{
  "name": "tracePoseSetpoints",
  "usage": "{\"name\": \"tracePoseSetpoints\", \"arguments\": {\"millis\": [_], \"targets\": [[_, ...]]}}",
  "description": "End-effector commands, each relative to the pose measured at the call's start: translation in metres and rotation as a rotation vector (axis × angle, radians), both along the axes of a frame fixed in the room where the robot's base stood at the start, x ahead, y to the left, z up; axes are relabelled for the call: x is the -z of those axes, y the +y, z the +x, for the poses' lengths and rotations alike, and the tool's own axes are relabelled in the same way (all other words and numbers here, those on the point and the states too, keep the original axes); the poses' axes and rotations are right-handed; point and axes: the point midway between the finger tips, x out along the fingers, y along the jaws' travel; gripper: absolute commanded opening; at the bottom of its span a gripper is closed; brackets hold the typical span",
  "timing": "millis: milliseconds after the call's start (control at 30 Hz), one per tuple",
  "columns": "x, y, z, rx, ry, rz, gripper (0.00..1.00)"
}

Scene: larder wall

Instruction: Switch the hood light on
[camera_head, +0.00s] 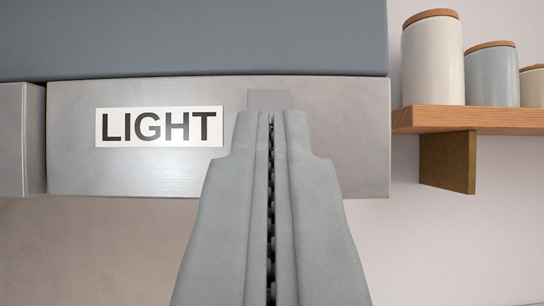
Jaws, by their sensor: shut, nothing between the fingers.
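The hood's grey front panel (350,130) runs across the middle of the view. A white label reading "LIGHT" (158,127) is on its left part. To the right of the label is a small, slightly darker grey square (269,98), which looks like the light switch. My gripper (271,114) is shut and empty, pointing at the panel. Its tips overlap the lower part of the square in the picture and hide what lies below it. I cannot tell whether the tips touch it. No lamp is in view.
A blue-grey hood body (200,38) is above the panel. Another grey panel (20,140) is at the far left, past a narrow gap. At right, a wooden shelf (480,120) on a bracket (447,162) holds ceramic jars (432,62). The wall below is bare.

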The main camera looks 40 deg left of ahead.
Motion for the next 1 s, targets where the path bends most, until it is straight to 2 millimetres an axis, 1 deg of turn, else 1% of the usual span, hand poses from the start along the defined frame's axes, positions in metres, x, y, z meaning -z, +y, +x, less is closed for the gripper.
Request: {"name": "tracePoseSetpoints", "arguments": {"millis": [33,100,300,700,833,1000], "targets": [[0.003,0.005,0.007,-0.003,0.002,0.001,0.00],[0.004,0.011,0.015,-0.004,0.002,0.001,0.00],[0.006,0.019,0.026,-0.001,0.002,0.001,0.00],[0.006,0.021,0.029,-0.001,0.002,0.001,0.00],[0.010,0.026,0.036,-0.003,0.003,0.000,0.00],[0.009,0.025,0.035,-0.001,0.001,0.000,0.00]]}}
